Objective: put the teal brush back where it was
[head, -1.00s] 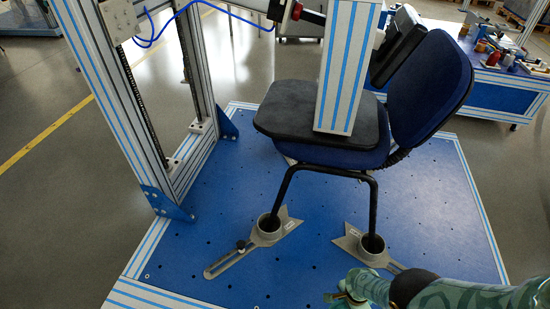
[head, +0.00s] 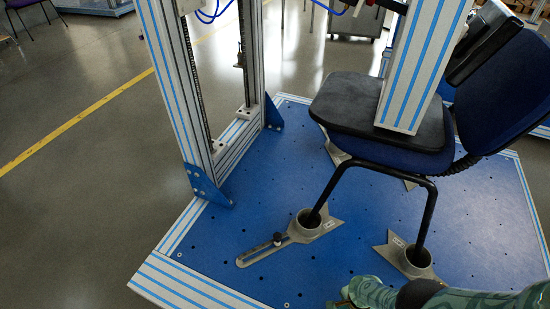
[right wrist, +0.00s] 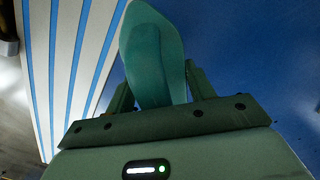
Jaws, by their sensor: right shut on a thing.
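My right gripper (head: 352,296) is low in the head view, at the bottom edge by the front of the blue platform. In the right wrist view my right gripper (right wrist: 158,88) is shut on the teal brush (right wrist: 153,45), with a finger on each side of it. The brush's smooth, rounded teal end points away from the gripper, over the platform's striped edge and blue surface. In the head view the brush cannot be made out clearly. My left gripper is not in view.
A dark blue chair (head: 350,98) stands on the blue platform (head: 275,185), its front legs in grey foot clamps (head: 309,222). A striped post (head: 414,70) presses on its seat. A tall aluminium frame (head: 172,75) stands at the left. Open floor (head: 75,205) lies left of the platform.

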